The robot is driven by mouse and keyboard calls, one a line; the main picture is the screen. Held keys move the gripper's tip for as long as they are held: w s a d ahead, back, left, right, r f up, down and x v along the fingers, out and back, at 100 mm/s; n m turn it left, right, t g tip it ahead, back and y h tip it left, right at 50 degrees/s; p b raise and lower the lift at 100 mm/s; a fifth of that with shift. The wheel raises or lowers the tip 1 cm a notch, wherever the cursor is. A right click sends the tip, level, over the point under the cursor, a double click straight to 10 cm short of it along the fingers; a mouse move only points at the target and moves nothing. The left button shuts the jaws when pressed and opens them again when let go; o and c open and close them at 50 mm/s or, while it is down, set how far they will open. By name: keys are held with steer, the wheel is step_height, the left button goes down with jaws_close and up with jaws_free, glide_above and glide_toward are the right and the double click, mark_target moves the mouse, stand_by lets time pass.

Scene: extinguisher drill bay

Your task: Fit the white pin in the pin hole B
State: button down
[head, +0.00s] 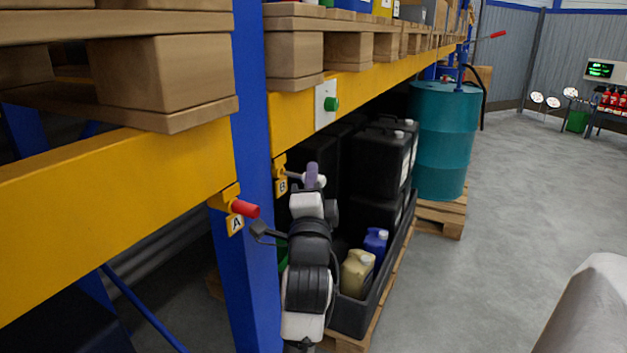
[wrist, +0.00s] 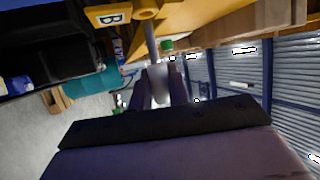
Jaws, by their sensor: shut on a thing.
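My gripper (head: 313,175) is shut on the white pin (wrist: 160,82). In the wrist view the pin's white handle sits between the purple fingers (wrist: 162,90), and its grey shaft points up at the yellow bracket of pin hole B (wrist: 147,13). The shaft's tip meets the bracket's ring in the picture; I cannot tell whether it is inside the hole. In the head view, a bit of the white pin (head: 293,175) shows left of the fingers, beside the bracket (head: 280,165). The B label (head: 282,186) hangs below it.
A red-handled pin (head: 245,209) sits at bracket A on the blue upright (head: 250,280). A green knob (head: 331,104) is on the yellow beam above. Black canisters (head: 380,160) and a teal drum (head: 443,140) stand behind. The floor at right is open.

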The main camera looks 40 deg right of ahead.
mark_target(296, 174)
steer(key=shift+w+a, duration=0.35)
steer(key=shift+w, duration=0.5)
steer(key=shift+w+a, duration=0.35)
steer(key=shift+w, duration=0.45)
stand_by(1.1)
